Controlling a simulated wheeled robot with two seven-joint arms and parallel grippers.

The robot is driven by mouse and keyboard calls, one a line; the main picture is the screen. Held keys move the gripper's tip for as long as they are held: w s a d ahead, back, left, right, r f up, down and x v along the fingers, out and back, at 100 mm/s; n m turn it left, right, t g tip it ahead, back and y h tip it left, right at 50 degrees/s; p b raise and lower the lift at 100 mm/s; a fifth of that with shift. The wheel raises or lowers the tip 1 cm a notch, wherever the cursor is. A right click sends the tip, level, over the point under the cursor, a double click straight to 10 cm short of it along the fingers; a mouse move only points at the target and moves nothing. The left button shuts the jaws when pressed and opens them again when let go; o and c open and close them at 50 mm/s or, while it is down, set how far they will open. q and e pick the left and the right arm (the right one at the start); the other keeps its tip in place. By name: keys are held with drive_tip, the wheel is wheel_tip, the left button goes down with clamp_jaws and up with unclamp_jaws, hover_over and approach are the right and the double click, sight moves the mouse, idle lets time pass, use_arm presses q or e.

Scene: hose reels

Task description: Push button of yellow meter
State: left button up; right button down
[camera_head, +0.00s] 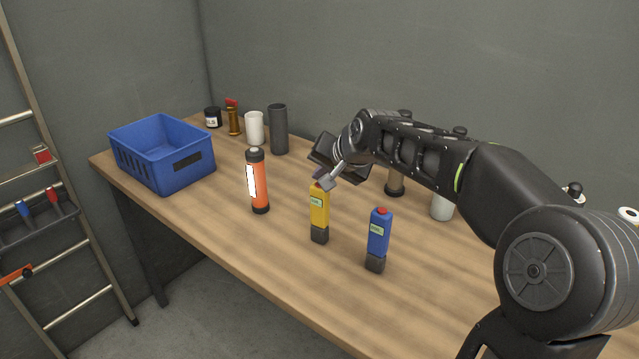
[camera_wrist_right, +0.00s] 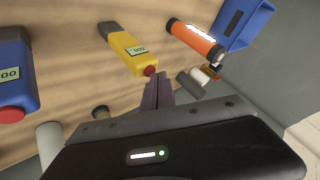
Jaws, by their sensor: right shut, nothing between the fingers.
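The yellow meter (camera_head: 319,212) stands upright on the wooden table in the head view, with a dark base and a small display. Its top is partly hidden by my right gripper (camera_head: 325,183), whose fingertips are at or just above it. In the right wrist view the yellow meter (camera_wrist_right: 125,47) shows its red button (camera_wrist_right: 150,71). The closed fingers of my right gripper (camera_wrist_right: 157,88) are close to this button; I cannot tell whether they touch it. The right gripper is shut and empty. My left gripper is not in view.
A blue meter (camera_head: 379,235) with a red button stands to the right of the yellow one. An orange flashlight (camera_head: 260,185) stands to the left. A blue crate (camera_head: 190,178) is at the far left. Cylinders stand along the back; the table front is clear.

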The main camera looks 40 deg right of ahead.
drive_tip(key=shift+f, duration=0.15)
idle(0.4)
drive_tip(key=shift+r+p, duration=0.3)
drive_tip(key=shift+r, duration=0.3)
wheel_tip(320, 180, up, 6)
drive_tip(key=p, duration=0.4)
